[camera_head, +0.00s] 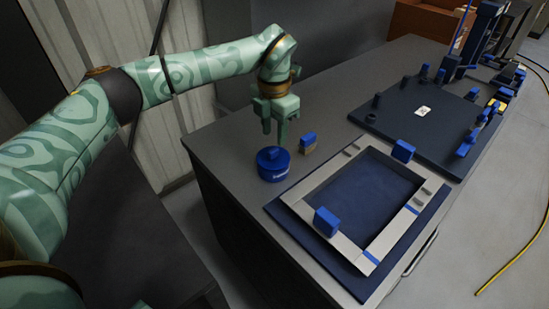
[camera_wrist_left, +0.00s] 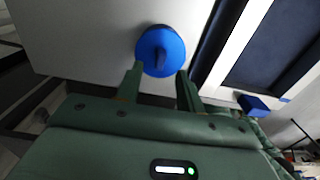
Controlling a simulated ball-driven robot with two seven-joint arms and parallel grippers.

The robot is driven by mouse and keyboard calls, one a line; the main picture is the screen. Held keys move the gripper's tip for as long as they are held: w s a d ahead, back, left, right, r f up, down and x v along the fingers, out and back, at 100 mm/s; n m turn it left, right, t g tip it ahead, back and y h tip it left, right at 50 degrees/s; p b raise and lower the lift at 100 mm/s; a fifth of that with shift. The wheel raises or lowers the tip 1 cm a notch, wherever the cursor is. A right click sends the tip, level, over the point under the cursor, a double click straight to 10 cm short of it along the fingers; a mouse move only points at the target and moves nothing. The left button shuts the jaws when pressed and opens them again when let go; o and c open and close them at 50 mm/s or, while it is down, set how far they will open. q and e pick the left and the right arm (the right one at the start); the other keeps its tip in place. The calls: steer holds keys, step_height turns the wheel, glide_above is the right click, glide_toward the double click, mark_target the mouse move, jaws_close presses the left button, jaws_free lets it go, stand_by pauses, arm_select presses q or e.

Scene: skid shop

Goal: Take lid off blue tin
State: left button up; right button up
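My left gripper (camera_head: 275,136) hangs just above the tin in the head view, pointing down. In the left wrist view its two fingers (camera_wrist_left: 158,85) are apart, with the lid just beyond the tips and nothing between them. My right gripper is in neither view.
A small block with a blue top (camera_head: 308,142) stands just right of the tin. A pale frame (camera_head: 340,239) with blue blocks lies on a dark blue mat (camera_head: 280,214). Behind is a dark board (camera_head: 400,112) with blue clamps. A yellow cable (camera_head: 520,262) lies on the floor.

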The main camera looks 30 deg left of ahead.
mark_target(273, 150)
arm_select(q)
steer(key=f+b, duration=0.2)
steer(key=f, duration=0.3)
steer(key=shift+s+f, duration=0.2)
steer(key=shift+r, duration=0.2)
steer(key=shift+c, duration=0.6)
jaws_close()
steer(key=shift+r, duration=0.1)
